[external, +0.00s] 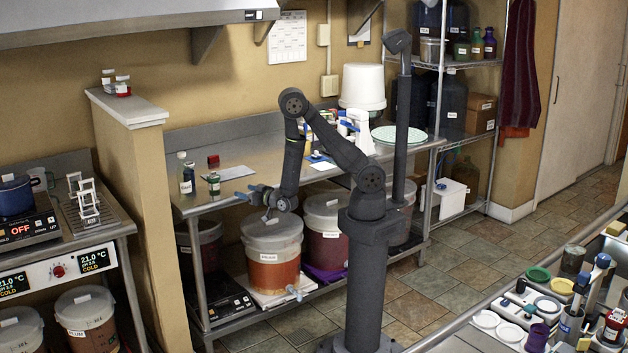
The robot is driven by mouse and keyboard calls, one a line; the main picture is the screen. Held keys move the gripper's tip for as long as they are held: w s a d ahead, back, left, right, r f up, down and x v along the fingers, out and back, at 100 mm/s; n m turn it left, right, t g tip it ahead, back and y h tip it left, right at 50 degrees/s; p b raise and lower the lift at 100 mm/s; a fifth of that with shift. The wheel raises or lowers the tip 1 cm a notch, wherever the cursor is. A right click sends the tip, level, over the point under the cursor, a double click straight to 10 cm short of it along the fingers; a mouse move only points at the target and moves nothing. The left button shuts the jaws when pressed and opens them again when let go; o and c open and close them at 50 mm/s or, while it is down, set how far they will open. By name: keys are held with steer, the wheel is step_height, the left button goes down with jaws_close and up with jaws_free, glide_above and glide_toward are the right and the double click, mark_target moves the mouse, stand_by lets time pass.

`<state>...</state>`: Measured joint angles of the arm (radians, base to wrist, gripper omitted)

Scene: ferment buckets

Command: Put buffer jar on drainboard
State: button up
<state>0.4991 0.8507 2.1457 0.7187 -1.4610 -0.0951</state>
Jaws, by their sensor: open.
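The labels are too small to tell which is the buffer jar. A ridged metal surface (112,216) beside the hot plate may be the drainboard; I cannot tell surely.
A white rack (86,203) stands on the ridged surface. A lidded bucket (272,262) sits below my gripper.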

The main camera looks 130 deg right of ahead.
glide_toward(218, 183)
steer(key=x, duration=0.5)
steer(key=shift+s+d+f, duration=0.1)
steer(key=shift+s+f, duration=0.05)
steer(key=shift+s, duration=0.05)
steer(key=shift+w+x, duration=0.1)
steer(key=shift+x, duration=1.35)
steer(key=shift+w+x, duration=0.15)
steer(key=shift+x, duration=1.3)
steer(key=c, duration=1.2)
steer(key=shift+c, duration=0.2)
